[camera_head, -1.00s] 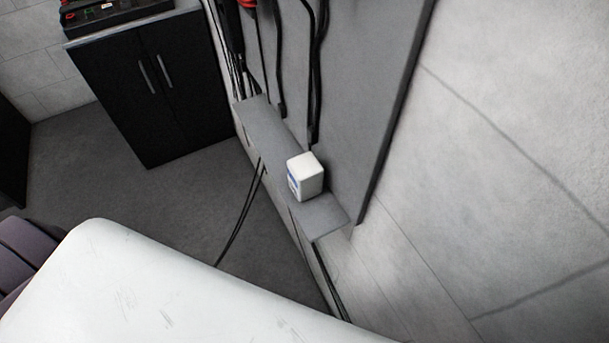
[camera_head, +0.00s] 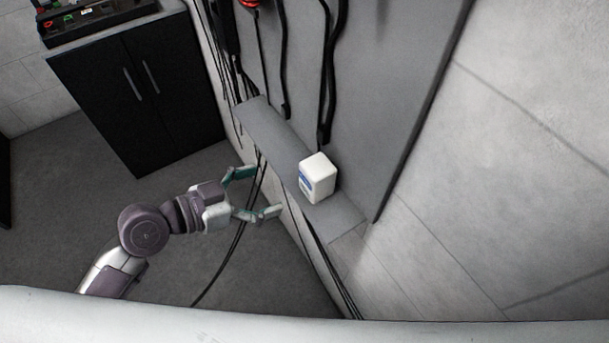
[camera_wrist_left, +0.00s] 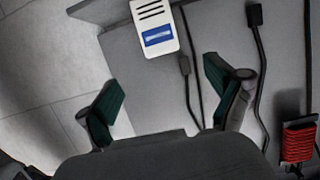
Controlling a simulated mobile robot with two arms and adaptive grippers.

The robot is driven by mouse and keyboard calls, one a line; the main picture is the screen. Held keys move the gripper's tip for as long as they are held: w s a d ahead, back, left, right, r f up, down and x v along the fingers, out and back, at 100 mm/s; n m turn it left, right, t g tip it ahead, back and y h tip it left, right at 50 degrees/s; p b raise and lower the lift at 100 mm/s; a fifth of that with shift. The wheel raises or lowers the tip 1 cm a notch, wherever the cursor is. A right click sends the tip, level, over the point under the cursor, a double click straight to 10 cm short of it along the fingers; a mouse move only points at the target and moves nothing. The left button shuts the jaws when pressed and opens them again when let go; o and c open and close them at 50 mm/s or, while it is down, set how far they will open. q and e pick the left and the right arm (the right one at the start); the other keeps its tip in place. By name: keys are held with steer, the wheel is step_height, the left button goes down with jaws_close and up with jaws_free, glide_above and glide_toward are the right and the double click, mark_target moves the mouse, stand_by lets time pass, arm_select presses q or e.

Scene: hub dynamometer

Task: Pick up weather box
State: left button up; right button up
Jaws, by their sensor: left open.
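The weather box (camera_head: 318,177) is a small white box with a blue label. It stands on a narrow grey shelf (camera_head: 272,134) on the wall, near the shelf's closer end. My left gripper (camera_head: 268,192) is open and empty, to the left of the box and apart from it, with its fingers pointing toward the shelf. In the left wrist view the box (camera_wrist_left: 154,27) shows at the top, beyond and between the two open fingers (camera_wrist_left: 162,92), with dark slots above its blue label. My right gripper is not in view.
Black cables (camera_head: 329,75) hang on the grey wall panel (camera_head: 390,80) behind the shelf, and more hang below it. A red coil (camera_wrist_left: 298,142) shows at the right of the wrist view. A black cabinet (camera_head: 140,95) stands at the back left.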

mark_target(306, 175)
arm_select(q)
steer(key=p+x, duration=0.2)
steer(key=x, duration=0.6)
steer(key=shift+d, duration=0.15)
steer(key=shift+w+d+f+p, duration=0.15)
steer(key=shift+w+d+p, duration=0.25)
steer(key=shift+p, duration=0.2)
steer(key=x, duration=0.1)
steer(key=p+x, duration=0.1)
steer(key=x, duration=0.1)
steer(key=shift+w+d+f, duration=0.1)
steer(key=shift+w+f, duration=0.1)
steer(key=shift+f, duration=0.1)
steer(key=shift+w+d+f, duration=0.2)
steer(key=shift+d+f, duration=0.1)
steer(key=shift+a, duration=0.1)
steer(key=shift+c, duration=0.2)
steer(key=c, duration=0.5)
steer(key=shift+r, duration=0.1)
steer(key=c, duration=0.9)
steer(key=shift+c, duration=0.2)
